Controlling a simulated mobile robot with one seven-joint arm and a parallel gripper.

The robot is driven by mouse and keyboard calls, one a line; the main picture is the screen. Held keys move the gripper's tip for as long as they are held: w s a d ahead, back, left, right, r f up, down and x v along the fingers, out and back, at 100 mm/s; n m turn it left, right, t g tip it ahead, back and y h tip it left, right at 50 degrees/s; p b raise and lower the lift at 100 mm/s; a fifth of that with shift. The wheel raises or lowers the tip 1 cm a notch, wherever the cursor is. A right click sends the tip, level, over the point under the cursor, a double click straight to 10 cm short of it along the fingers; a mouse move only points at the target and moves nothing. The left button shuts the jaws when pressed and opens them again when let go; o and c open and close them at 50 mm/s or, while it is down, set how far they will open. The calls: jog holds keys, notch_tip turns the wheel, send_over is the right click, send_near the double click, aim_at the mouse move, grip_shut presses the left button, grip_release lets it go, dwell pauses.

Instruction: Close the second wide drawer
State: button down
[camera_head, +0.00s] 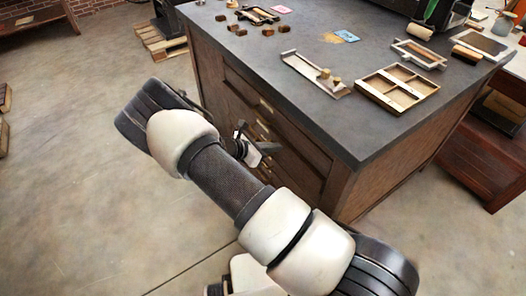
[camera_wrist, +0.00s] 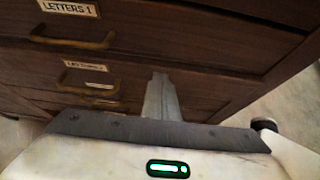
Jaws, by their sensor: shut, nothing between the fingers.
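The wooden cabinet's drawer face shows in the head view, partly hidden behind my arm. In the wrist view the top drawer (camera_wrist: 170,28) bears a "LETTERS 1" label and a brass handle. The second wide drawer (camera_wrist: 130,78) is below it, with a smaller, blurred label and its own handle. I cannot tell for sure whether its front is flush or slightly out. My gripper (camera_head: 264,150) is at the drawer face. In the wrist view its fingers (camera_wrist: 161,84) are together, pointing at the second drawer's front, right of its handle; contact is not clear.
The cabinet's dark top (camera_head: 245,62) holds a divided wooden tray (camera_head: 397,104), a metal tray (camera_head: 302,66) and several small wooden blocks. A wooden bench (camera_head: 35,22) stands at the far left.

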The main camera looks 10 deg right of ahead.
aim_at(288, 142)
jog(key=shift+w+d, duration=0.25)
jog(key=shift+d, duration=0.3)
jog(key=shift+w+d, duration=0.25)
jog(key=shift+d, duration=0.35)
jog(key=shift+w+d, duration=0.2)
jog(key=shift+d, duration=0.4)
jog(key=shift+d+r, duration=0.1)
